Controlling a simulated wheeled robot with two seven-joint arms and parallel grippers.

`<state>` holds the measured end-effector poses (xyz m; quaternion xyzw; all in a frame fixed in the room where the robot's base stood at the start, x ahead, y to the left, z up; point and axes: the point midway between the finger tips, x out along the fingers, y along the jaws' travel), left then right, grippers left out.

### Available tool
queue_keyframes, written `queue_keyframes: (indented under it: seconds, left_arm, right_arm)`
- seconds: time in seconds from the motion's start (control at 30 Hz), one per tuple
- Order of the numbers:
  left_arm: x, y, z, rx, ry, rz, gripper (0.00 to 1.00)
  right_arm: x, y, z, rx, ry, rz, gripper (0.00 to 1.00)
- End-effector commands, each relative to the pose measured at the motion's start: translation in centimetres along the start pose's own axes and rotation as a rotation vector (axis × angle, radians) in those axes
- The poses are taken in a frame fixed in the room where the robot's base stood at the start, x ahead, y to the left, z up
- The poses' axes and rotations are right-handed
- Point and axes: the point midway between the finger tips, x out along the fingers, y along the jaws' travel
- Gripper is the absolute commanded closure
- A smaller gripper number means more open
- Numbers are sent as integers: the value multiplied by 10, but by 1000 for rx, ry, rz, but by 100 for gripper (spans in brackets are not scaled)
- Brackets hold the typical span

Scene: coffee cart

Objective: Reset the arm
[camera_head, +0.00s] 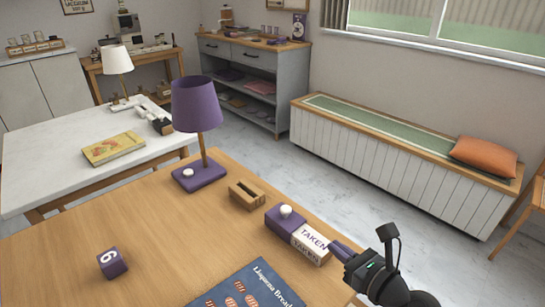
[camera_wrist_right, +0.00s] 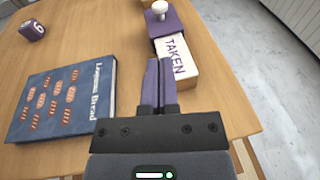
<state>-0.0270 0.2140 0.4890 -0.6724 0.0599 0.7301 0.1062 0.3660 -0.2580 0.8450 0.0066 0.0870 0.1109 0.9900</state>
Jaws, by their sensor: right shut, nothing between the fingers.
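My right gripper (camera_head: 338,246) is at the lower right of the head view, with its purple fingers shut and nothing between them. In the right wrist view, the closed fingers (camera_wrist_right: 156,70) point up the picture, just left of the sign. The sign is a purple block (camera_head: 283,217) with a white knob, joined to a white part (camera_head: 311,243) marked "TAKEN". It lies near the right edge of the wooden table (camera_head: 130,225). In the head view the fingertips appear close to the sign's white end; I cannot tell if they touch. My left gripper is out of view.
A purple lamp (camera_head: 196,105), a slotted wooden block (camera_head: 247,195), a purple numbered cube (camera_head: 112,263) and a blue bread book (camera_head: 250,285) are on the wooden table. A white table (camera_head: 60,160) stands behind it. Floor is clear beyond the right edge.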

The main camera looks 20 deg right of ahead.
Motion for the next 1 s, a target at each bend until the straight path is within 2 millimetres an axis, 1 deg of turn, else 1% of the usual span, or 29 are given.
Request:
queue_keyframes:
  seconds: [0.07,0.1,0.13,0.17,0.2,0.27,0.3,0.37,0.4,0.47,0.5,0.53,0.6,0.67,0.7,0.73,0.8,0.87,0.9,0.97,1.0]
  left_arm:
    - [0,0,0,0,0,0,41]
    - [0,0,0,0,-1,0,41]
    - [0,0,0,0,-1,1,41]
    - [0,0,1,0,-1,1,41]
    - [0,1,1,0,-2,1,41]
    - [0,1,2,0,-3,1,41]
    - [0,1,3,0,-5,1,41]
    - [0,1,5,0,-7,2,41]
    - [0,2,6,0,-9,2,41]
    - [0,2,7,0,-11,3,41]
    - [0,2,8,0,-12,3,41]
    - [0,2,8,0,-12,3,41]
    - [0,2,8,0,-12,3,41]
    - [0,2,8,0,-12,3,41]
    - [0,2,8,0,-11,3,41]
    - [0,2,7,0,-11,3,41]
    - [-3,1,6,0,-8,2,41]
    - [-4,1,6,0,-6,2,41]
    - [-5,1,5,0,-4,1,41]
    - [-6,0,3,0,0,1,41]
    - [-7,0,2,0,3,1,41]
  right_arm:
    - [-3,3,14,211,-104,-60,100]
    - [-8,3,24,426,-193,-123,100]
    - [-14,0,28,624,-262,-184,100]
    - [-22,-4,28,837,-326,-257,100]
    - [-33,-8,19,1118,-391,-362,100]
    - [-49,-8,-3,1484,-445,-527,100]
    - [-60,-2,-21,1690,-459,-641,100]
    - [-74,14,-48,1951,-453,-814,100]
    - [-84,27,-63,2092,-435,-929,100]
    - [-97,49,-81,2257,-398,-1091,100]
    - [-105,64,-91,2344,-365,-1193,100]
    - [-111,75,-96,2401,-339,-1269,100]
    - [-126,103,-107,2503,-266,-1448,100]
    - [-138,126,-112,2566,-195,-1598,100]
    - [-147,141,-114,2594,-142,-1699,100]
    - [-154,153,-114,-2583,98,1757,100]
    - [-148,149,-139,-2570,104,1792,100]
    - [-145,148,-160,-2563,103,1813,100]
    - [-144,147,-174,2552,-101,-1825,100]
    - [-144,145,-195,2534,-99,-1842,100]
    - [-145,145,-210,2521,-97,-1854,100]
